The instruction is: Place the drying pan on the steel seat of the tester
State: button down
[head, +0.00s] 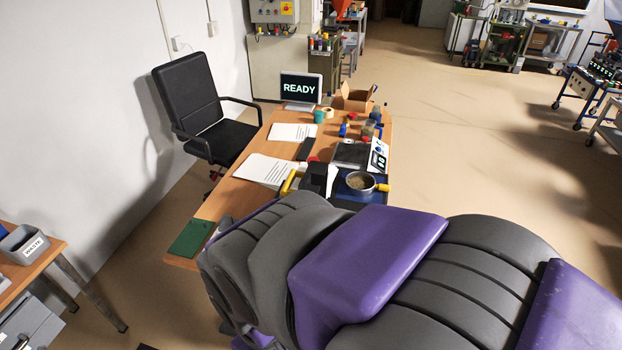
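The drying pan (360,182) is a round steel dish with pale brown contents, seen in the head view at the front right of the wooden desk. It is over or on the blue body of the tester (377,156), which has a white display panel and a dark lid (350,154) behind the pan. The steel seat cannot be made out. Yellow parts show at either side of the pan area. My gripper (318,178) seems to be the dark block just left of the pan, largely hidden by my grey and purple arm. Its fingers and any contact with the pan cannot be made out.
The desk (235,192) also holds papers (262,170), a green board (190,238), a monitor reading READY (301,87), a cardboard box (354,98) and several small containers. A black chair (200,110) stands at its left.

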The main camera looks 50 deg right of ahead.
aim_at(359, 184)
jog(key=i+j+z, duration=0.1)
jog(key=i+z, duration=0.15)
jog(key=z, duration=0.25)
jog(key=i+j+z, duration=0.15)
jog(key=z, duration=0.35)
jog(key=i+j+z, duration=0.25)
jog(key=z, duration=0.25)
jog(key=i+j+z, duration=0.1)
jog(key=j+z, duration=0.25)
jog(key=z, duration=0.15)
